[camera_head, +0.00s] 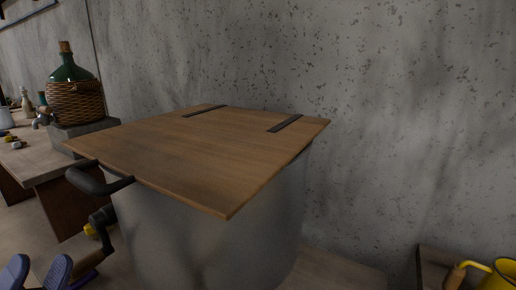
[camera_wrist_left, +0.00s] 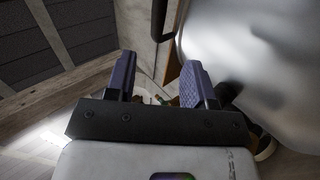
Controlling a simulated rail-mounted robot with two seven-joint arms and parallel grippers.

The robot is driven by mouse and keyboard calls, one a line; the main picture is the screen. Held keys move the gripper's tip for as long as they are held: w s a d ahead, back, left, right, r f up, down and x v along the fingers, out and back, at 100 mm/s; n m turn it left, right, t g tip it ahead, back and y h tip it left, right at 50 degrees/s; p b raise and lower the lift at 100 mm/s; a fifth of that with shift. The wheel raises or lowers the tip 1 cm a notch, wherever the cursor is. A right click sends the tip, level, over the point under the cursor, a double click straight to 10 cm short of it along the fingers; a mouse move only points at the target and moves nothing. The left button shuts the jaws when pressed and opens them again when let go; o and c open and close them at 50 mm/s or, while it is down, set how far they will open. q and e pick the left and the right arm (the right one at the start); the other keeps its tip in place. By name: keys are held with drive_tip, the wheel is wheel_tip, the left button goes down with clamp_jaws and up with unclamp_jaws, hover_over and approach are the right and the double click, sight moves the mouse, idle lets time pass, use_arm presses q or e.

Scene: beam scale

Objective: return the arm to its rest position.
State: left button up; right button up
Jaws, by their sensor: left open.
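My left gripper (camera_head: 37,272) is low in the bottom left corner of the head view, with its two blue-purple fingers apart. In the left wrist view the same gripper (camera_wrist_left: 158,78) is open, with nothing held between its fingers. The rest of the left arm is mostly out of the head view. My right gripper shows in neither view. No beam scale can be made out.
A large grey metal vessel (camera_head: 210,220) with a square wooden lid (camera_head: 200,150) stands close, right of the gripper. Its black handle (camera_head: 98,182) juts left. A yellow can (camera_head: 500,274) is at lower right.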

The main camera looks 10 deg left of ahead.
use_arm(q)
drive_tip(key=w+d+f+m+g+y+p, duration=0.1)
drive_tip(key=w+d+f+m+g+y, duration=0.1)
drive_tip(key=w+f+m+g+y, duration=0.35)
drive_tip(key=w+d+f+m+g+y+p, duration=0.25)
drive_tip(key=f+m+g, duration=0.4)
drive_tip(key=f, duration=0.45)
drive_tip(key=s+d+f+m+g+p, duration=0.1)
drive_tip(key=s+d+f+g+p, duration=0.3)
drive_tip(key=s, duration=0.4)
drive_tip(key=s+d+f+m+g+y+p, duration=0.1)
drive_tip(key=s+d+f+g+p, duration=0.2)
drive_tip(key=s+f, duration=0.4)
drive_tip(key=s+d+f+m+g+p, duration=0.1)
drive_tip(key=s+d+f+g+p, duration=0.25)
drive_tip(key=s, duration=0.55)
wheel_tip(320, 180, up, 36)
drive_tip(key=a+p, duration=0.1)
drive_tip(key=p, duration=3.7)
drive_tip(key=shift+s+a+r+p, duration=0.25)
drive_tip(key=shift+s+a+p, duration=0.05)
drive_tip(key=shift+s+p, duration=0.1)
